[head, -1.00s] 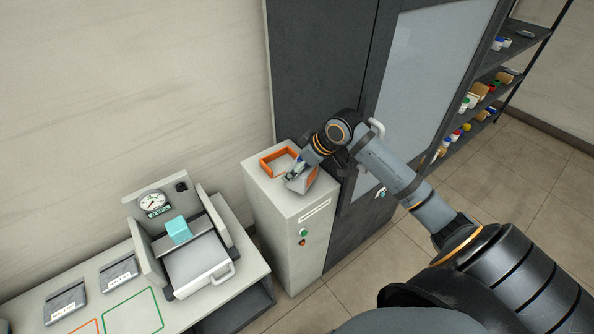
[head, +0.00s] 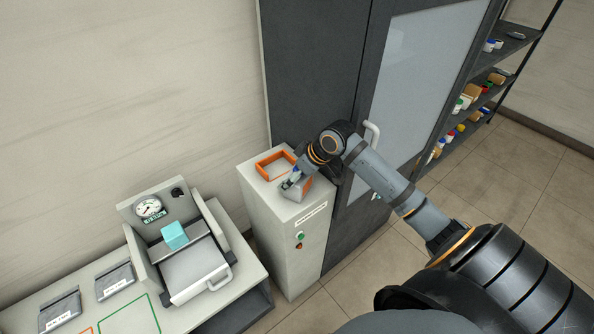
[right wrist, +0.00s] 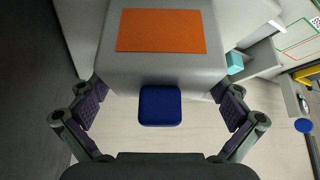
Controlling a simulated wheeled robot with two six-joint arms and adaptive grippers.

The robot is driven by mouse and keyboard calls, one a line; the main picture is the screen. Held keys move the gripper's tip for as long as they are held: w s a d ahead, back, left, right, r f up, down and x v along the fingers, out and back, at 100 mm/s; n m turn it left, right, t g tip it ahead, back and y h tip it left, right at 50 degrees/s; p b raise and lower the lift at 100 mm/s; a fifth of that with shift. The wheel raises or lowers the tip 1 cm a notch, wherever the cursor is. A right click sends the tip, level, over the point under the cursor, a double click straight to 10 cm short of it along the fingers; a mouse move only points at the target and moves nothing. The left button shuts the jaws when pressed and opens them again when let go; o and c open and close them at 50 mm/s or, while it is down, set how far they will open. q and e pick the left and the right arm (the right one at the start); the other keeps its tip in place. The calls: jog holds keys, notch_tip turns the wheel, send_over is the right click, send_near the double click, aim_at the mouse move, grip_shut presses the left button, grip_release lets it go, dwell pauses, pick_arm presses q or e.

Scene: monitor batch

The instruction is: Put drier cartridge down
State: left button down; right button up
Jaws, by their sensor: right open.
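The drier cartridge appears to be the grey block (right wrist: 160,72) with an orange label and a blue square pad at its near end, in the right wrist view. In the head view a grey block (head: 302,190) shows at the front right of an orange frame (head: 263,168) on the pale cabinet's top (head: 250,180). My right gripper (right wrist: 161,95) is open, its fingers at either side of the block's near end. In the head view my right gripper (head: 292,178) is small and partly hidden by its arm. I cannot tell whether the block rests on the cabinet. My left gripper is not in view.
A tall dark cabinet (head: 312,70) with a glazed door and handle (head: 373,135) stands right behind the pale cabinet. A bench at left holds a gauge device (head: 150,208) with a cyan block (head: 175,235). Shelves with small goods (head: 485,90) stand at the far right.

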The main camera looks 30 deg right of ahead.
jog(key=p+v, duration=0.1)
jog(key=v, duration=0.5)
jog(key=shift+p, duration=0.3)
jog(key=p+v, duration=0.6)
jog(key=p, duration=0.4)
